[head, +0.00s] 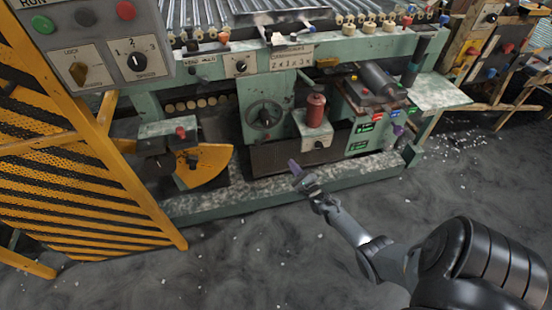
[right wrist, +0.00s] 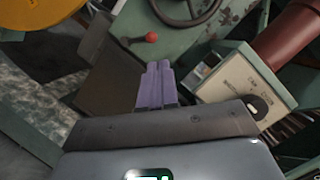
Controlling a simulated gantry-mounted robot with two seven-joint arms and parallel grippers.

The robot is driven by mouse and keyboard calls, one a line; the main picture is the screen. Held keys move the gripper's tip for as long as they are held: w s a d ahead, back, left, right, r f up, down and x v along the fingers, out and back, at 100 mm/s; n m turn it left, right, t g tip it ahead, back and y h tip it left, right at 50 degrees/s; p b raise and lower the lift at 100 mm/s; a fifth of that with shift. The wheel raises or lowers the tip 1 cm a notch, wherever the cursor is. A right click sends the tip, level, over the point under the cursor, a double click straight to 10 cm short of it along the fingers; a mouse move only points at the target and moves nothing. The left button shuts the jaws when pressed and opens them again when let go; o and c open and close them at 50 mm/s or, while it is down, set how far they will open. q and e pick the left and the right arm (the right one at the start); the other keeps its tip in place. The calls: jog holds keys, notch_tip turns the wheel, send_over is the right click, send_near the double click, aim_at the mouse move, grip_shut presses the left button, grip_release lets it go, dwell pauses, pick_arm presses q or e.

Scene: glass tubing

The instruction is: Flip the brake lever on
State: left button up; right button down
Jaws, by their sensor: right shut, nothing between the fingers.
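My right gripper (head: 295,168) reaches in from the lower right of the head view, in front of the green machine's (head: 223,107) low base rail. Its purple fingers are together and empty. In the right wrist view the shut fingers (right wrist: 155,82) point toward a small lever with a red ball knob (right wrist: 151,37), below the handwheel (right wrist: 188,8), with a visible gap. No readable label marks it as the brake lever. In the head view the handwheel (head: 264,116) is left of the gripper's line, and I cannot make out that red knob beneath it. My left gripper is not in view.
A pale box (head: 320,143) with a red cylinder (head: 316,110) on it stands right of the handwheel. A yellow sector plate (head: 213,161) is to the left. A yellow-black guard (head: 60,150) blocks the far left. The floor in front is open.

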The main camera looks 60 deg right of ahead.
jog(key=d+f+m+h+b, duration=0.1)
jog(key=d+f+b, duration=0.2)
jog(key=f+b, duration=0.2)
pick_arm(q)
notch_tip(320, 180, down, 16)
jog(key=b, duration=0.8)
jog(key=shift+b, duration=0.35)
pick_arm(e)
jog(key=w+a+r+x, duration=0.1)
jog(key=a+x, duration=0.1)
jog(key=x, duration=1.2)
jog(key=shift+w, duration=0.25)
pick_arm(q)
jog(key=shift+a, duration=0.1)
pick_arm(e)
jog(key=shift+r, duration=0.1)
jog(key=shift+d, duration=0.1)
